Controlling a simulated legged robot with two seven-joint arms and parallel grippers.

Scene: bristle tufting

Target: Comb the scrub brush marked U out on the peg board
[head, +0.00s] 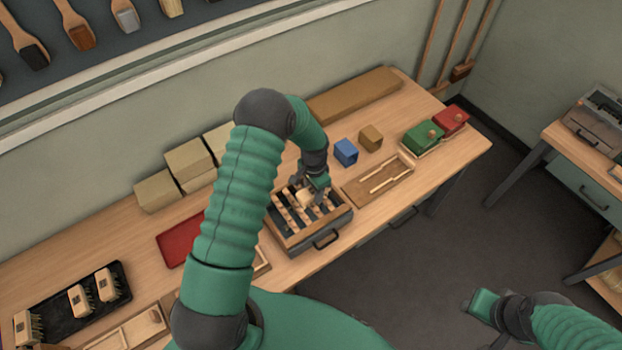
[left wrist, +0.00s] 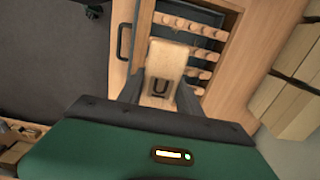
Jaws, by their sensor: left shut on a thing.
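The scrub brush marked U (left wrist: 158,88) has a pale wooden block with a dark U on it. It sits between the fingers of my left gripper (head: 311,190), which is shut on it. In the head view the brush (head: 304,198) is over the peg board (head: 322,236), a wooden framed box with rows of pegs. The pegs (left wrist: 190,30) show beyond the brush in the left wrist view. The bristles are hidden, so I cannot tell whether they touch the pegs. My right gripper (head: 474,305) is away from the bench at lower right, and its jaw opening is unclear.
A black tray (head: 57,303) with several brushes is at left. A red tray (head: 176,244) is partly behind my left arm. A wooden tray with sticks (head: 360,187), a blue box (head: 346,152) and a green box (head: 422,137) stand right of the peg board. Beige boxes (head: 188,158) stand behind.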

